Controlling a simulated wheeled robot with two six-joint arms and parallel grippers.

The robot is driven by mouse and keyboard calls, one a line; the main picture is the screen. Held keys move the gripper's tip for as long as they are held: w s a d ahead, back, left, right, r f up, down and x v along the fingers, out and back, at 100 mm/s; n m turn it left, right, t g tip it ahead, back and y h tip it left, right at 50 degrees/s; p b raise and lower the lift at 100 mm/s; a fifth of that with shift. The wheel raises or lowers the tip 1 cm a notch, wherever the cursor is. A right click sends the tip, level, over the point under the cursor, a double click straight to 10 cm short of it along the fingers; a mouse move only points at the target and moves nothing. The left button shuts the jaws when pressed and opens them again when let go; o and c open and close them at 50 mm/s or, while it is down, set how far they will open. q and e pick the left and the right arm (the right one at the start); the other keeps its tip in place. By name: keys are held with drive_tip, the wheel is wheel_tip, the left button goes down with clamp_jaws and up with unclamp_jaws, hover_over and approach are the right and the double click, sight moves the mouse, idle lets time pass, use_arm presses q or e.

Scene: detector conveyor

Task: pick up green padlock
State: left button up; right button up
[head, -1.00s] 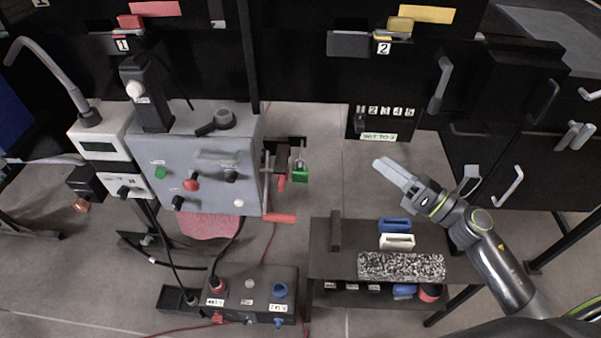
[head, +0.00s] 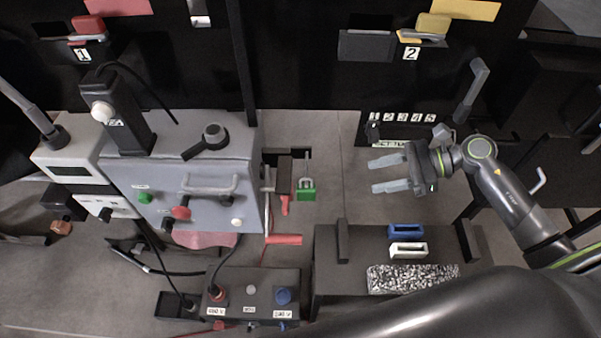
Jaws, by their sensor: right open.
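The green padlock (head: 306,190) hangs with its shackle upward at the right side of the grey control box, by a dark bracket. My right gripper (head: 372,174) comes in from the right with its two pale fingers apart, pointing left at the padlock. A clear gap lies between the fingertips and the padlock, and nothing is between the fingers. My left gripper is not in view.
The grey control box (head: 205,205) with knobs and a handle stands left of the padlock. A red handle (head: 284,240) sticks out below it. A low dark table (head: 335,272) holds blue and white holders and a speckled block. A socket box (head: 262,290) lies at the bottom.

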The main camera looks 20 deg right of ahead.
drive_tip(key=p, duration=0.2)
approach(309, 187)
drive_tip(key=p+x, duration=0.1)
drive_tip(key=x, duration=0.2)
drive_tip(key=p+x, duration=0.2)
drive_tip(key=x, duration=0.1)
drive_tip(key=p+x, duration=0.1)
drive_tip(key=x, duration=0.3)
drive_tip(key=shift+d+f+p, duration=0.15)
drive_tip(key=shift+f+p, duration=0.2)
drive_tip(key=shift+p, duration=0.05)
drive_tip(key=shift+a+f, duration=0.3)
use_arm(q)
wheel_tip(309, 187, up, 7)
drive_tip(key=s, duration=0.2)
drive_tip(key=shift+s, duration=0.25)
use_arm(e)
drive_tip(key=shift+d, duration=0.1)
clamp_jaws()
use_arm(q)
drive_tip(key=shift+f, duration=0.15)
use_arm(e)
drive_tip(key=shift+r, duration=0.15)
